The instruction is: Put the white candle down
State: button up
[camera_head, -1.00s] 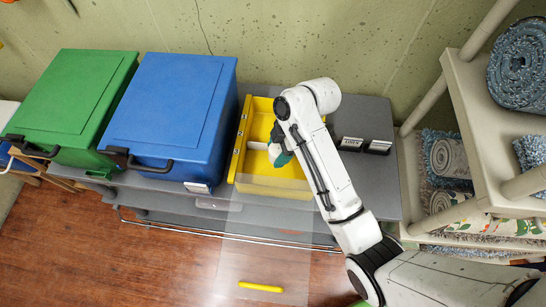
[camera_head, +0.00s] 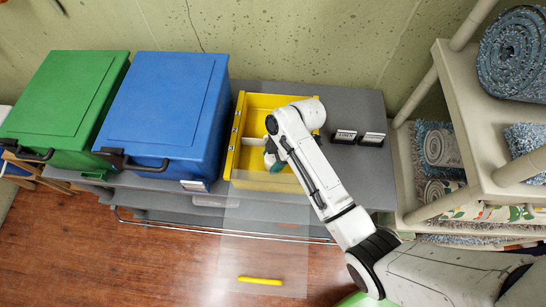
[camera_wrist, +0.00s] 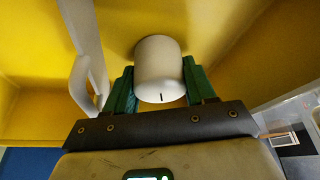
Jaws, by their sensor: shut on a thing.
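The white candle (camera_wrist: 159,70) is a short cylinder with a dark wick, seen in the wrist view between the two green fingers of my gripper (camera_wrist: 160,85). My gripper is shut on it. The candle is inside the yellow bin (camera_wrist: 30,115), close to its yellow inner surface; I cannot tell whether it touches.
A white divider (camera_wrist: 88,60) stands in the bin left of the candle. A blue lidded box (camera_head: 175,105) and a green one (camera_head: 65,100) stand left on the grey shelf (camera_head: 370,175). A shelf with rolled rugs (camera_head: 515,55) is at right.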

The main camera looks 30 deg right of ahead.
jog(key=o, duration=0.8)
jog(key=shift+f, duration=0.1)
jog(key=v, duration=1.2)
